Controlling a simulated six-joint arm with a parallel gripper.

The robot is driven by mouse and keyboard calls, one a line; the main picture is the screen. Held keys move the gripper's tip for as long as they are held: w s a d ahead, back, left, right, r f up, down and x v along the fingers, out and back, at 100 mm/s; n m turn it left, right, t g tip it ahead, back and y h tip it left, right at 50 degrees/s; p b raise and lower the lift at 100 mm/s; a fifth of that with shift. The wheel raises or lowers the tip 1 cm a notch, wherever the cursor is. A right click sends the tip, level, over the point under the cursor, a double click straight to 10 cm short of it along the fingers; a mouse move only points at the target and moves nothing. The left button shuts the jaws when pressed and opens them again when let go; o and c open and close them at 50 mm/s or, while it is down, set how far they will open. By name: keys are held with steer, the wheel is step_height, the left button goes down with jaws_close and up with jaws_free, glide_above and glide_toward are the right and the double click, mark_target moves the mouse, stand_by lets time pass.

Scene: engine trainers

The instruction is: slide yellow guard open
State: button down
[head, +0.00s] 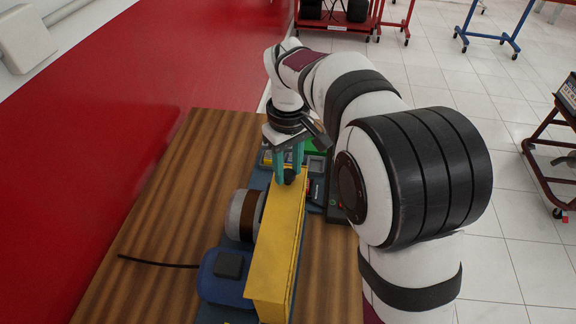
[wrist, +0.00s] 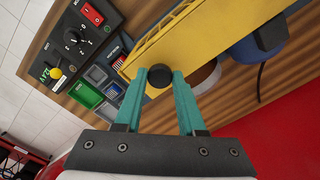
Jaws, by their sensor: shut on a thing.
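The yellow guard (head: 272,250) is a long box-shaped cover running over the machine on the wooden table. It also shows across the top of the wrist view (wrist: 190,38). A round black knob (wrist: 159,76) sits at the guard's end near my gripper. My gripper (head: 289,174) has teal fingers and is shut on the black knob, with one finger on each side of it. The fingers show in the wrist view too (wrist: 160,84). What lies under the guard is mostly hidden.
A blue motor (head: 226,275) and a grey-brown cylinder (head: 245,215) stand left of the guard.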

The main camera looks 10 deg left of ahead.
steer(key=s, duration=1.3)
steer(key=shift+s+r, duration=0.1)
steer(key=c, duration=0.5)
jaws_free()
step_height(320, 180, up, 16)
